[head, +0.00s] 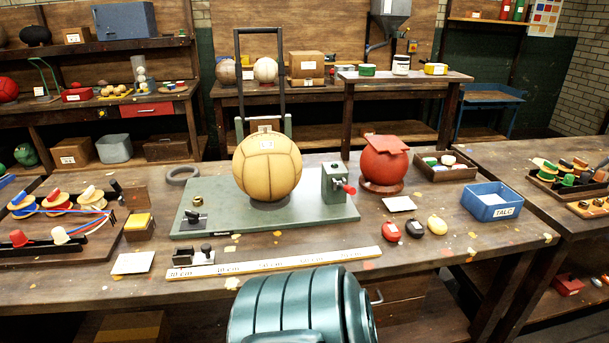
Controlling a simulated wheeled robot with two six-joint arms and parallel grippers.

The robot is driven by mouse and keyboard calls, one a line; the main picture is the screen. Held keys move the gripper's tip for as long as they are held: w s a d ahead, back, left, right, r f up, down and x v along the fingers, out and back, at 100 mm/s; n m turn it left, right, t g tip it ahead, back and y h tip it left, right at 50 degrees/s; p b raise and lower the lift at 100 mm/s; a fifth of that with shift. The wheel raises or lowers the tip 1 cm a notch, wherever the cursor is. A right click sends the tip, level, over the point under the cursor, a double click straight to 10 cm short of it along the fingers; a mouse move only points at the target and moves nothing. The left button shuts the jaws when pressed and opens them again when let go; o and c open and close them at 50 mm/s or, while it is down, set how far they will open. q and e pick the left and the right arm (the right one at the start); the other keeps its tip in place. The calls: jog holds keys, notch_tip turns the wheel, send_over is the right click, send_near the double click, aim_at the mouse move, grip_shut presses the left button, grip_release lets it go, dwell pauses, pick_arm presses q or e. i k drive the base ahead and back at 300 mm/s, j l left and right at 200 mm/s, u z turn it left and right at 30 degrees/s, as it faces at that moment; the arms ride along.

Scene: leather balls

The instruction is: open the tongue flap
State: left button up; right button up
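A tan panelled ball (267,167) sits on a green base plate (215,215) on the bench, below a tall black frame (238,80). A red ball (384,168) rests on a low round stand to its right. A flat red flap-like piece (386,144) lies on top of the red ball, its edges sticking out past the ball's curve. I cannot tell whether this piece is the tongue flap, or how it is attached. No flap shows clearly on the tan ball. Neither of my grippers is in view.
A long ruler (280,262) lies along the front. Small red, black and yellow bulbs (412,228) and a blue TALC bin (491,201) are at right. Spools (58,200) crowd the left.

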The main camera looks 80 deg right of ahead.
aim_at(391, 143)
jog(key=z, duration=2.15)
jog(key=i+l+z, duration=0.45)
jog(key=l, duration=0.2)
jog(key=i+l+z, duration=0.4)
jog(key=i+l, duration=0.1)
jog(key=l, duration=0.05)
